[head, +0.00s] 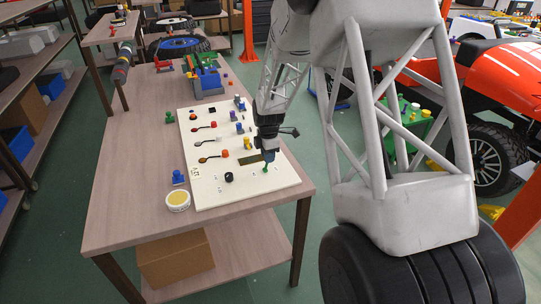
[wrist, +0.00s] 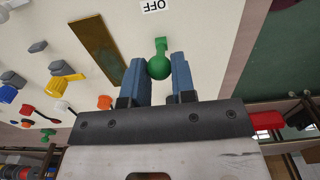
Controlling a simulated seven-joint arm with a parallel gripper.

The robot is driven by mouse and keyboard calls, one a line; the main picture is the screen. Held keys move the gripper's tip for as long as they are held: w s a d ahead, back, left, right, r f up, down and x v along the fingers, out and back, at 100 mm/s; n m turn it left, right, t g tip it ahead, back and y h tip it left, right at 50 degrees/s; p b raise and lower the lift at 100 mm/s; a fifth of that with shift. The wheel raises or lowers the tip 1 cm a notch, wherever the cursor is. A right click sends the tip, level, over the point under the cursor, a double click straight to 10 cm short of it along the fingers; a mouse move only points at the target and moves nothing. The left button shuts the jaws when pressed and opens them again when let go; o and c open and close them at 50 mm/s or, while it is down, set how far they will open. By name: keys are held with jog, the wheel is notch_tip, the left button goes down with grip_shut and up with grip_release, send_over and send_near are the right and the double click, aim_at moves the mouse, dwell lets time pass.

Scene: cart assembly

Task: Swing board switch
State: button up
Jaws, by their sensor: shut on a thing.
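The green board switch (wrist: 159,67) has a round knob on a short lever, standing on the white board. It also shows in the head view as a small green spot (head: 265,169) near the board's front right. My gripper (wrist: 160,62) has its blue fingers on either side of the knob and is shut on it. In the head view my gripper (head: 269,156) points down at the board (head: 213,178). An "OFF" label (wrist: 157,5) lies just beyond the switch. The lever's base is partly hidden behind the knob.
A brass-coloured plate (wrist: 100,52) lies beside the switch. Several coloured knobs and levers, including a yellow one (head: 247,143) and a black one (head: 229,177), stand on the board.

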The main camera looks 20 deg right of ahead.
jog(key=shift+a, duration=0.35)
jog(key=shift+a+r, duration=0.1)
jog(key=shift+a, duration=0.65)
